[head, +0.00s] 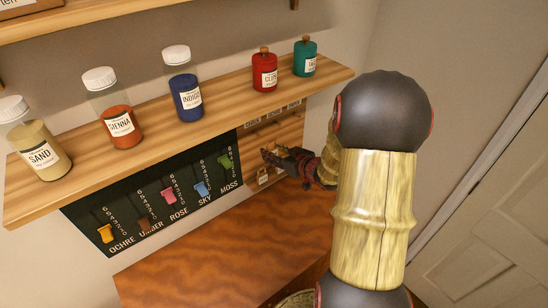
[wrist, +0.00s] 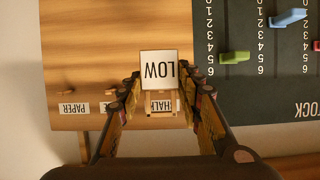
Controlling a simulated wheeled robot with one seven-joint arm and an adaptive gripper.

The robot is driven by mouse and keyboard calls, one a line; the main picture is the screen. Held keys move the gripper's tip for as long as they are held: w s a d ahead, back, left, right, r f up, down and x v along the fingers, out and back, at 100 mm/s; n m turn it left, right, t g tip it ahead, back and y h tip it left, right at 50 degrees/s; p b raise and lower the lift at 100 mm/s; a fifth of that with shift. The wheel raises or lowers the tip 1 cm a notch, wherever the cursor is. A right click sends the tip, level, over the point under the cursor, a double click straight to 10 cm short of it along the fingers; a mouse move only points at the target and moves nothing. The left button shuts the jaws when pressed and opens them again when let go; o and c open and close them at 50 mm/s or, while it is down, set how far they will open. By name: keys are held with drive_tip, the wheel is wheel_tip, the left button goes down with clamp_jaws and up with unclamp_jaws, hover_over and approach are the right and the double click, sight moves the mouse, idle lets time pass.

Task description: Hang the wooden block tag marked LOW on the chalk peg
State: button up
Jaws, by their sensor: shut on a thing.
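The wooden block tag marked LOW (wrist: 159,71) has a white face and appears upside down in the wrist view. My gripper (wrist: 160,82) is shut on it, with one finger at each side. In the head view my gripper (head: 282,158) is in front of the wooden peg board (head: 293,128), below the shelf. Small pegs (wrist: 66,92) stick out of the board above small labels in the wrist view. One label reads PAPER (wrist: 74,109); the one beside it is partly covered by my finger.
The dark stock board (head: 150,200) with coloured sliders adjoins the peg board. The shelf (head: 225,103) overhead carries several jars. The brown tabletop (head: 220,250) below is largely clear.

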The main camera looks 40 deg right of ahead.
drive_tip(key=b, duration=0.3)
approach(254, 140)
drive_tip(key=shift+r+x, duration=0.15)
drive_tip(key=shift+x, duration=1.15)
drive_tip(key=shift+r+x, duration=0.1)
drive_tip(key=shift+x, duration=1.2)
drive_tip(key=shift+w+f, duration=0.25)
drive_tip(key=shift+w, duration=0.25)
drive_tip(key=shift+f, duration=0.15)
drive_tip(key=o, duration=1.1)
drive_tip(key=shift+w, duration=0.2)
drive_tip(key=shift+s, duration=0.1)
